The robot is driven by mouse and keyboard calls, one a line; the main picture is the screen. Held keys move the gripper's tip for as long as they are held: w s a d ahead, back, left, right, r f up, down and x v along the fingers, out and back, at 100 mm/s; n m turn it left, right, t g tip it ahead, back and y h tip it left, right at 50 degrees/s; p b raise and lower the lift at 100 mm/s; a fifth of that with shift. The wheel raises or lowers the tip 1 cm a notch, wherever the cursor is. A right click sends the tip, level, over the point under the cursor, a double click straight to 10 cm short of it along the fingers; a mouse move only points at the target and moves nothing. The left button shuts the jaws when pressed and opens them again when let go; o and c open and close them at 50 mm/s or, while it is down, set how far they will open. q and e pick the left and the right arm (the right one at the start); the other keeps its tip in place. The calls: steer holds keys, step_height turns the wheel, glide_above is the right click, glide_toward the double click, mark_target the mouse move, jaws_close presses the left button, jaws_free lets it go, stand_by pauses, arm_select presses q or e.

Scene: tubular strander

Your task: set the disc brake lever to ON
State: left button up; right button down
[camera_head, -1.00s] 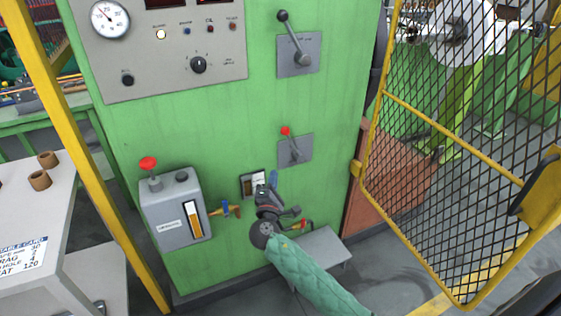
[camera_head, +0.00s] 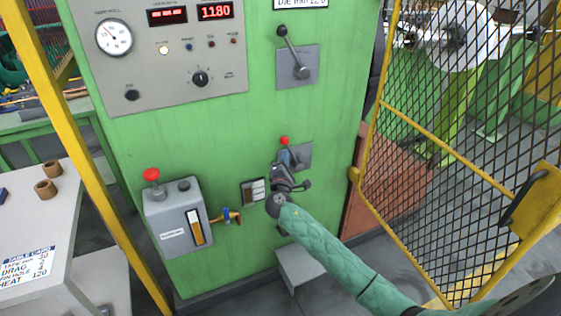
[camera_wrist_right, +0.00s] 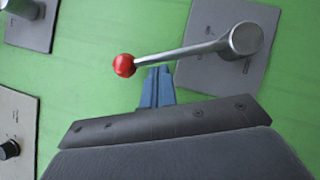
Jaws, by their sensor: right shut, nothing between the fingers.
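A small lever with a red ball knob (camera_head: 284,141) is mounted on a grey plate (camera_head: 304,155) on the green cabinet. In the right wrist view the red knob (camera_wrist_right: 123,65) is at the left end of a metal rod that runs right to a round hub (camera_wrist_right: 245,38). My right gripper (camera_head: 284,157) is in front of this lever, just below the knob. Its blue fingertips (camera_wrist_right: 158,72) are shut and empty, close under the rod beside the knob; I cannot tell whether they touch. The plate's lettering is too small to read. My left gripper is not in view.
A larger lever with a black knob (camera_head: 282,31) is above on its own plate. A grey reservoir with a red knob (camera_head: 152,175) is at left. A yellow mesh guard (camera_head: 455,150) stands close on the right. A grey step (camera_head: 302,267) is below.

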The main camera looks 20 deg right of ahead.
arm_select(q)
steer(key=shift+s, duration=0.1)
arm_select(e)
steer(key=shift+d, duration=0.1)
stand_by(0.3)
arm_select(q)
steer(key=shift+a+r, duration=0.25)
arm_select(e)
steer(key=shift+d+r+m, duration=0.2)
steer(key=shift+r+m, duration=0.05)
steer(key=shift+m, duration=0.15)
